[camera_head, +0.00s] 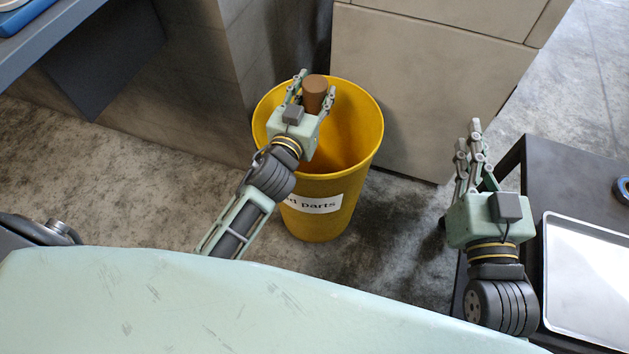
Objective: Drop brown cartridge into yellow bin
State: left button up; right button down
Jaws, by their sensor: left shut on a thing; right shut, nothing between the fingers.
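The brown cartridge (314,91) is a short brown cylinder. My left gripper (313,90) is shut on it and holds it over the open mouth of the yellow bin. The yellow bin (352,143) stands on the floor in the middle of the view, with a white label partly reading "parts". My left wrist and forearm cover part of its near rim and label. My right gripper (470,150) is shut and empty, to the right of the bin and apart from it.
A dark table (565,165) with a metal tray (590,270) stands at the right, beside my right arm. A beige cabinet (420,90) is right behind the bin. A grey-blue bench (50,45) is at the upper left. Bare floor (130,170) lies left of the bin.

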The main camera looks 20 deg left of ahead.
pick_arm(q)
jog(key=shift+f, duration=0.1)
pick_arm(e)
jog(key=shift+r+t, duration=0.3)
jog(key=shift+r, duration=0.2)
pick_arm(q)
jog(key=o, duration=1.3)
jog(key=shift+c, duration=0.2)
pick_arm(e)
jog(key=shift+f, duration=0.1)
pick_arm(q)
notch_tip(320, 180, up, 10)
jog(key=shift+s+f, duration=0.1)
pick_arm(e)
jog(key=shift+s, duration=0.1)
